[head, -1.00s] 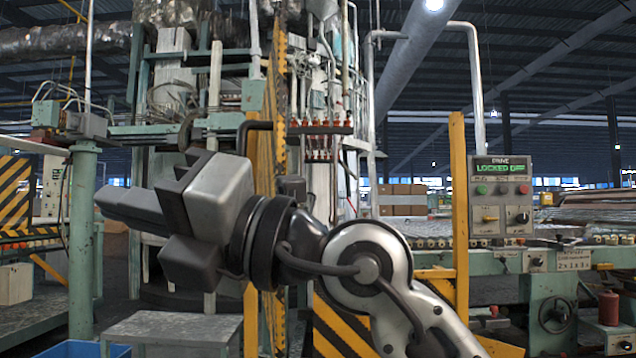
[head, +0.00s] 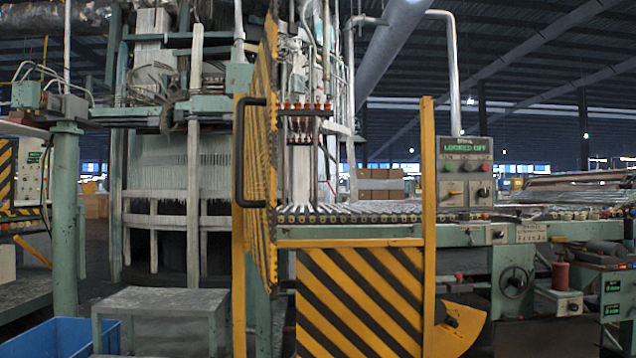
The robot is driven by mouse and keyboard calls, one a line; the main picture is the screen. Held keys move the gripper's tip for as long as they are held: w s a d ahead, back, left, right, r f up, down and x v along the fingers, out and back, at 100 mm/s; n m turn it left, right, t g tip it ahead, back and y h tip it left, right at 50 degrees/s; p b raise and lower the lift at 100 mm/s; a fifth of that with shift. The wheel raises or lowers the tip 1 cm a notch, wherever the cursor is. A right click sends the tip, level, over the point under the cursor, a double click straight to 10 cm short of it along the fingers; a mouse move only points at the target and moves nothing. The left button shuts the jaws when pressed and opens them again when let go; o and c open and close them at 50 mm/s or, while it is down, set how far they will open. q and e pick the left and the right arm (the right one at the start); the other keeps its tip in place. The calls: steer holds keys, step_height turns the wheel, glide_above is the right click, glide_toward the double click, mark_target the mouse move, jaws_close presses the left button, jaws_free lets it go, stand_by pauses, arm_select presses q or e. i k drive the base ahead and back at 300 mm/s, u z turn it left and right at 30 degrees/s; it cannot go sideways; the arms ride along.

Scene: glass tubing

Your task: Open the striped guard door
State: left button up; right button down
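The striped guard door (head: 264,150) is a tall yellow and black panel seen nearly edge-on. It stands swung out from its yellow frame, hinged at the left post (head: 239,290), with the right post (head: 428,220) apart from it. Its black handle (head: 241,150) is on the left side of the panel, with nothing touching it. The opening between the posts is clear above a lower striped panel (head: 350,300). Neither of my grippers is in the head view.
A conveyor (head: 370,213) of glass tubes runs behind the opening. A control box (head: 465,175) reading "LOCKED OFF" stands right of the frame. A grey step stool (head: 160,302) and a blue bin (head: 65,338) are on the floor at the left.

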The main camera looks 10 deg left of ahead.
mark_target(256, 205)
steer(key=z, duration=0.65)
steer(key=i, duration=0.8)
steer(key=u, duration=2.3)
